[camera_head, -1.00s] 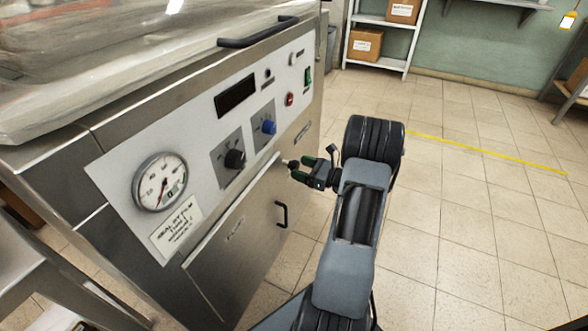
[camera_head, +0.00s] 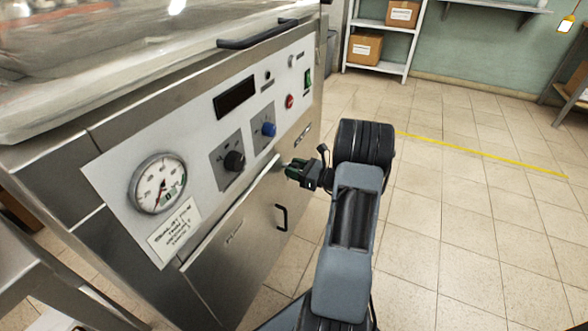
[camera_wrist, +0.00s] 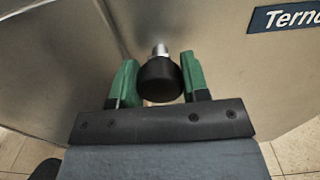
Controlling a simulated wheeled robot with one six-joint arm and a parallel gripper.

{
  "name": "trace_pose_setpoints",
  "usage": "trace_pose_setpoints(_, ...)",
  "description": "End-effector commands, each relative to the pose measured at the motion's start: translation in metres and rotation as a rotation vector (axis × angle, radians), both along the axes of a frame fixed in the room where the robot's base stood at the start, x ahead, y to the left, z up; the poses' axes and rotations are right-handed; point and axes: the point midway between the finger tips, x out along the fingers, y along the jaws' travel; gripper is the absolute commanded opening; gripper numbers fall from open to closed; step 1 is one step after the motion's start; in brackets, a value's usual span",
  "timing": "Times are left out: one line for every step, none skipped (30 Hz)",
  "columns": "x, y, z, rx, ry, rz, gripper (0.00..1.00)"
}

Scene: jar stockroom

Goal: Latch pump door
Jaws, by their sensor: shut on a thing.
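The pump door (camera_head: 240,245) is the lower steel panel of the cabinet, with a black bow handle (camera_head: 282,217) on it. Its top edge shows as a pale line; I cannot tell whether it is fully flush. My gripper (camera_head: 292,168) is at the door's upper right corner, below the control panel. In the wrist view my gripper's green fingers (camera_wrist: 159,62) are on both sides of a black knob (camera_wrist: 160,82) on a short metal stem, and are shut on it. The knob is mostly hidden by the fingers in the head view.
The control panel (camera_head: 195,165) above carries a round gauge (camera_head: 158,184), a black dial (camera_head: 234,161) and a blue dial (camera_head: 268,129). A black lid handle (camera_head: 257,34) is above. The tiled floor (camera_head: 470,220) to the right is clear. Shelves with boxes stand behind.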

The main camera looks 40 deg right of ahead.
Motion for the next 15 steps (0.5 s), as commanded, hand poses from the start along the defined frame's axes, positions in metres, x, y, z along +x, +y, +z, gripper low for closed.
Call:
trace_pose_setpoints(-0.0002, 0.0004, -0.0002, 0.001, 0.0, 0.001, 0.31)
trace_pose_setpoints(-0.0002, 0.0004, -0.0002, 0.001, 0.0, 0.001, 0.28)
trace_pose_setpoints(-0.0002, 0.0004, -0.0002, 0.001, 0.0, 0.001, 0.24)
trace_pose_setpoints(-0.0002, 0.0004, -0.0003, 0.001, 0.0, 0.001, 0.21)
trace_pose_setpoints(-0.0003, 0.0005, -0.0003, 0.001, 0.0, 0.002, 0.19)
trace_pose_setpoints(-0.0003, 0.0035, -0.0001, 0.001, 0.0, 0.002, 0.18)
trace_pose_setpoints(-0.0003, 0.0025, 0.0, 0.002, 0.001, 0.002, 0.18)
trace_pose_setpoints(-0.0005, 0.0021, 0.0, 0.003, 0.001, 0.002, 0.18)
trace_pose_setpoints(-0.0005, 0.0018, 0.0002, 0.006, 0.003, 0.003, 0.18)
trace_pose_setpoints(-0.0005, 0.0018, 0.0005, 0.011, 0.006, 0.003, 0.18)
trace_pose_setpoints(-0.0005, 0.0016, 0.0008, 0.016, 0.008, 0.004, 0.18)
trace_pose_setpoints(-0.0005, 0.0017, 0.0014, 0.025, 0.013, 0.004, 0.18)
trace_pose_setpoints(-0.0004, 0.0016, 0.002, 0.033, 0.017, 0.004, 0.18)
trace_pose_setpoints(-0.0004, 0.0016, 0.0025, 0.044, 0.024, 0.005, 0.18)
trace_pose_setpoints(-0.0004, 0.0016, 0.0031, 0.06, 0.033, 0.005, 0.18)
